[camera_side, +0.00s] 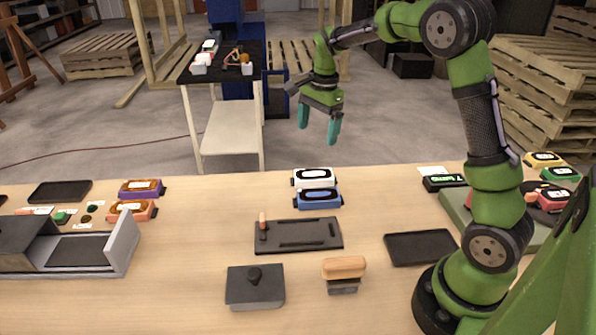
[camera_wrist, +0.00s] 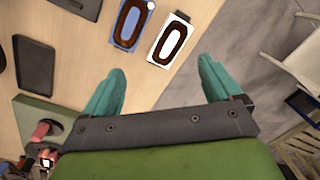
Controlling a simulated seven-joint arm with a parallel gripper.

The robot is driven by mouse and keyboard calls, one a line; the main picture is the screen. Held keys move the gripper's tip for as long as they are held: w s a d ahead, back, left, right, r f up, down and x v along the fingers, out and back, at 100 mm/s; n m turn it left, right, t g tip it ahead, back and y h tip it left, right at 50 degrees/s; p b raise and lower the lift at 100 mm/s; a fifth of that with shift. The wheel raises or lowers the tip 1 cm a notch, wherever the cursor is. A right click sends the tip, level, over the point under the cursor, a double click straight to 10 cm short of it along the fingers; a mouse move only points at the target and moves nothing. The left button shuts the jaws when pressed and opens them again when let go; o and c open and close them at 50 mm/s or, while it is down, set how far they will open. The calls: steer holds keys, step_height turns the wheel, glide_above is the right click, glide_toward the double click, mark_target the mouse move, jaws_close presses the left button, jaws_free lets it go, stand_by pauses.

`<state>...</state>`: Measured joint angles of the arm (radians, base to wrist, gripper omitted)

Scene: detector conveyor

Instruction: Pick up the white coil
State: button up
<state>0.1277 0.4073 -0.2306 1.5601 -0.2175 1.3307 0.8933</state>
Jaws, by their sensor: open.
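The white coil (camera_side: 314,178) lies on the wooden table near its far edge, just behind a blue coil (camera_side: 318,198). In the wrist view the white coil (camera_wrist: 170,40) shows its dark oval ring, close beside the blue coil (camera_wrist: 131,22). My gripper (camera_side: 318,138) is open and empty, raised above and beyond the far table edge. In the wrist view my gripper's teal fingers (camera_wrist: 160,88) are spread apart, with the white coil ahead of them and not between them.
A black tray with slots (camera_side: 298,248), a dark block with a knob (camera_side: 255,287) and a wooden-handled tool (camera_side: 343,272) lie nearer. Purple (camera_side: 141,188) and orange (camera_side: 132,210) coils lie left. A flat dark tray (camera_side: 420,248) lies right. A side stand (camera_side: 230,130) stands behind.

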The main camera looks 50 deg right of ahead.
steer(key=w+d+f+m, duration=0.1)
steer(key=w+d+m, duration=0.1)
steer(key=m, duration=0.1)
steer(key=m+g, duration=0.1)
steer(key=m, duration=0.4)
glide_above(314, 174)
steer(key=f, duration=1)
steer(key=shift+w, duration=0.25)
steer(key=shift+s+f, duration=0.15)
steer(key=shift+f, duration=1.2)
steer(key=shift+s+f, duration=0.1)
steer(key=shift+f, duration=1.2)
steer(key=c, duration=1.3)
steer(key=shift+r, duration=0.15)
